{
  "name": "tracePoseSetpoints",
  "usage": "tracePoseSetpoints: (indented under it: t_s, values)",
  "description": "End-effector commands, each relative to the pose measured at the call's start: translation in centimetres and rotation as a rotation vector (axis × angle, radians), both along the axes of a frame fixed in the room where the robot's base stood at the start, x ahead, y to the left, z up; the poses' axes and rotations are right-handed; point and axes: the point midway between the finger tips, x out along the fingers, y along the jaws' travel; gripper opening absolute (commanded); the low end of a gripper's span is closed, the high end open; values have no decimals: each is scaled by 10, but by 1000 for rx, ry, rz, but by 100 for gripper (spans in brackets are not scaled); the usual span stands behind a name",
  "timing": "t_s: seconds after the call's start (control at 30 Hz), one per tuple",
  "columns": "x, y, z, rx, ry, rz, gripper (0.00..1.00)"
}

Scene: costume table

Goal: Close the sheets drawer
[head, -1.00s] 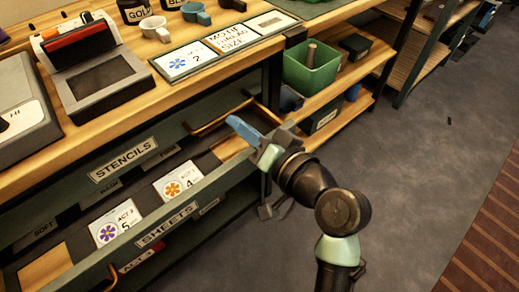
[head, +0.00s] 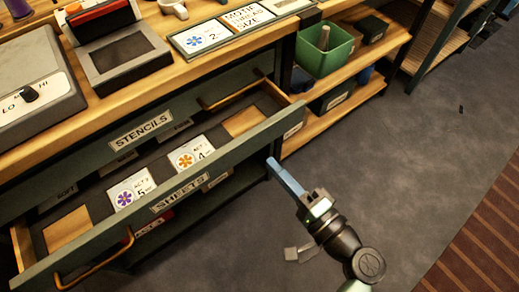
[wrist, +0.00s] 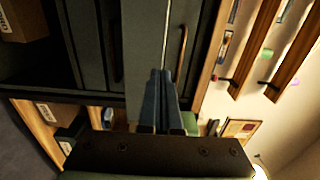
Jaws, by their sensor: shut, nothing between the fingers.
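The sheets drawer (head: 226,159) is pulled out below the stencils drawer (head: 180,118). Its dark green front carries a SHEETS label and a curved wooden handle (head: 100,265) near the left end. Inside lie a purple-flower card (head: 130,189) and an orange-flower card (head: 192,155), with bare wooden compartments at both ends. My gripper (head: 274,167) is shut and empty, its blue fingertips just outside the drawer front toward its right end. I cannot tell whether they touch it. The wrist view shows the closed blue fingers (wrist: 160,78) pointing at dark green panels.
The tabletop above holds a grey device (head: 40,95), a dark framed pad (head: 118,45) and a card tray (head: 205,38). An open shelf with a green bin (head: 325,52) stands to the right.

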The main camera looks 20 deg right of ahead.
Motion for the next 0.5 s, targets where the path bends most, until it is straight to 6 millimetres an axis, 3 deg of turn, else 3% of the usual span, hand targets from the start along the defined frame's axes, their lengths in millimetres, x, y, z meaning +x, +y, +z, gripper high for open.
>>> tracePoseSetpoints:
  t_s: [0.2, 0.5]
  values:
    - [38, 12, -1, -1, 0, 1, 0]
    - [57, 18, 0, -1, 1, -1, 0]
